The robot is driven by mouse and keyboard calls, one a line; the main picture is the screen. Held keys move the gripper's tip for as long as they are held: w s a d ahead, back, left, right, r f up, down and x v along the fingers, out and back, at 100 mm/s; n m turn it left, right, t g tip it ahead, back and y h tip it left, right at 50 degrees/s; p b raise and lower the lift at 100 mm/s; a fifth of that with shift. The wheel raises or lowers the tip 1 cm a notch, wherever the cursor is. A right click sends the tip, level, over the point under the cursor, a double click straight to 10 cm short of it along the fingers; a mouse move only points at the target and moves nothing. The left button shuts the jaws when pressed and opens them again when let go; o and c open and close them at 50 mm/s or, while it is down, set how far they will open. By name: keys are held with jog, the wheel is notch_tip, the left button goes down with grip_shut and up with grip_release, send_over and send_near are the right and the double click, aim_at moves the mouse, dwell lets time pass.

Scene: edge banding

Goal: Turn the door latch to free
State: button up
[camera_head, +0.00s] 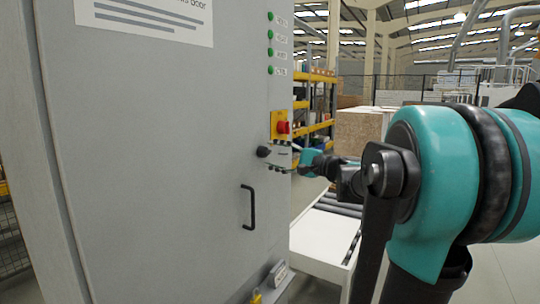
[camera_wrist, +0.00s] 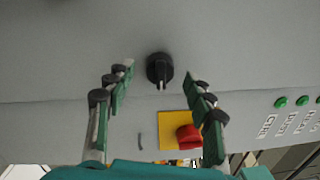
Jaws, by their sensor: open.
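The door latch (camera_head: 263,151) is a small black rotary knob on the grey cabinet door near its right edge. In the wrist view the latch (camera_wrist: 159,67) shows at upper centre, with a raised ridge pointing down the picture. My gripper (camera_wrist: 162,78) is open, with one finger to the left of the knob and one to the right; gaps show on both sides. In the head view my gripper (camera_head: 278,156) reaches in from the right, close to the knob and partly hidden by my arm. Whether the fingertips touch the door is unclear.
A red switch on a yellow plate (camera_head: 275,129) sits just above the latch; its red knob (camera_wrist: 189,136) lies near my right finger in the wrist view. A black door handle (camera_head: 249,207) is below. Green lights (camera_head: 270,43) run above. A roller conveyor (camera_head: 325,235) stands right.

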jog(key=v, duration=1)
jog(key=shift+s, duration=0.1)
jog(key=s+a+f+n+g+h, duration=0.1)
jog(key=s+a+f+g+h, duration=0.1)
jog(key=f, duration=0.6)
jog(key=s+a+f+n+g+h, duration=0.1)
jog(key=s+a+f+n+h, duration=0.15)
jog(key=f, duration=0.45)
jog(key=s+a+f+g+h, duration=0.1)
jog(key=s+a+f+g, duration=0.15)
jog(key=f, duration=0.55)
jog(key=s+d+f+n+h, duration=0.3)
jog(key=s+d+f+h, duration=0.1)
jog(key=f, duration=0.5)
jog(key=s+d+f+n+g+h, duration=0.1)
jog(key=s+d+f+n+h, duration=0.2)
jog(key=s+d+f+h, duration=0.2)
jog(key=s+f, duration=0.3)
jog(key=f, duration=0.1)
jog(key=shift+d+h, duration=0.25)
jog(key=shift+h, duration=0.1)
jog(key=shift+n, duration=0.25)
